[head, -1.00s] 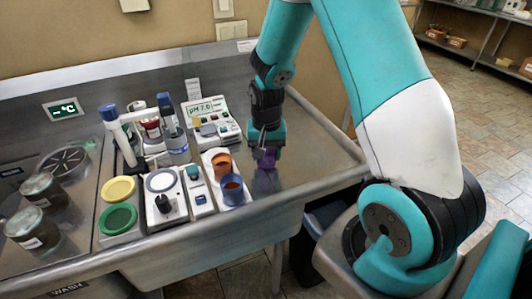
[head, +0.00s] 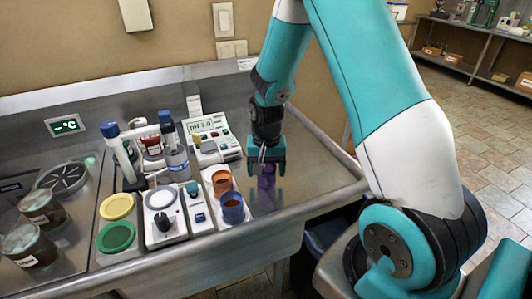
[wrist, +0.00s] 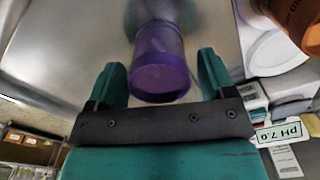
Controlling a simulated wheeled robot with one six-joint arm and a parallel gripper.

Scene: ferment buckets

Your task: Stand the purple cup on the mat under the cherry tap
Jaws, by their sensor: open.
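The purple cup (wrist: 160,58) is between my two open fingers in the wrist view, with a gap visible on each side. In the head view the purple cup (head: 266,183) shows below my gripper (head: 267,165), on the right of the steel counter, partly hidden by the fingers. My gripper (wrist: 160,85) points down over the counter and is open. I cannot make out a cherry tap or a mat under it in these views.
A white tray holding an orange cup (head: 222,181) and a blue cup (head: 232,208) is close to the left of my gripper. A pH meter (head: 212,136), bottles and yellow and green discs stand farther left. Counter (head: 320,180) to the right is clear.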

